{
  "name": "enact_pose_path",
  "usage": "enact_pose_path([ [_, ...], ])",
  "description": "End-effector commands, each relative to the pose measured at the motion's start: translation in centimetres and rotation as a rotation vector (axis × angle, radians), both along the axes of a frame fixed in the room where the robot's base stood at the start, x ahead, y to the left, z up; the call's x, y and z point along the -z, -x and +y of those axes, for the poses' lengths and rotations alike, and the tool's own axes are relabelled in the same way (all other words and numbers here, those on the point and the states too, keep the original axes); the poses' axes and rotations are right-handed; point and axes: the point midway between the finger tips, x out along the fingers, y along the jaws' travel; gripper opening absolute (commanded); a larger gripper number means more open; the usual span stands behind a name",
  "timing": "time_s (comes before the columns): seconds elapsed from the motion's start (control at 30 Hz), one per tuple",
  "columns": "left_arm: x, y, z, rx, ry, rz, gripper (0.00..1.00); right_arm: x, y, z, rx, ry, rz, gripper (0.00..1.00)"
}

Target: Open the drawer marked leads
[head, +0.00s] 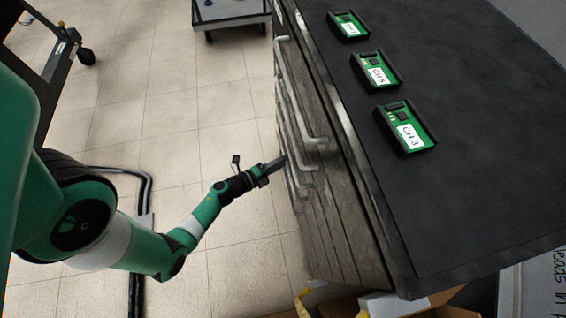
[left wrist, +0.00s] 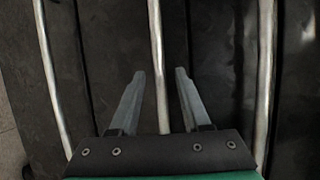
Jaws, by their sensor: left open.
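The drawer cabinet (head: 328,215) has a stack of grey drawer fronts with long metal bar handles. The fronts look flush, and no label reading leads can be read. My left gripper (head: 281,161) is open beside the handles, at the cabinet's front. In the left wrist view, the open fingers of my left gripper (left wrist: 160,74) are on either side of a middle bar handle (left wrist: 156,40), apart from it. Other bar handles run to its left (left wrist: 45,60) and right (left wrist: 266,70). I cannot tell which drawer the middle handle belongs to. My right gripper is not in view.
The black cabinet top (head: 490,150) carries green circuit modules, one marked CH 3 (head: 408,135). A wheeled cart (head: 228,14) stands behind and another dark cart frame at upper left. Cardboard boxes (head: 440,309) lie below the cabinet. Tiled floor (head: 180,110) left of it is mostly clear.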

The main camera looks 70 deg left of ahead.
Motion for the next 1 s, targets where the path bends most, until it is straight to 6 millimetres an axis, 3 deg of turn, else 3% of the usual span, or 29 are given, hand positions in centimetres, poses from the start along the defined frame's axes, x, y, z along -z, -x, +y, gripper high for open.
enact_pose_path([
  [0.27,-0.03,-0.26,0.09,-0.001,0.001,0.0,0.47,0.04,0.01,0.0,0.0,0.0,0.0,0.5],
  [0.53,-0.02,-0.25,0.08,-0.001,0.0,0.0,0.0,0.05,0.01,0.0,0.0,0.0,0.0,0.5],
  [1.0,-0.04,-0.24,0.08,0.0,0.0,-0.001,0.0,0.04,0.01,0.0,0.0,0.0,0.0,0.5],
])
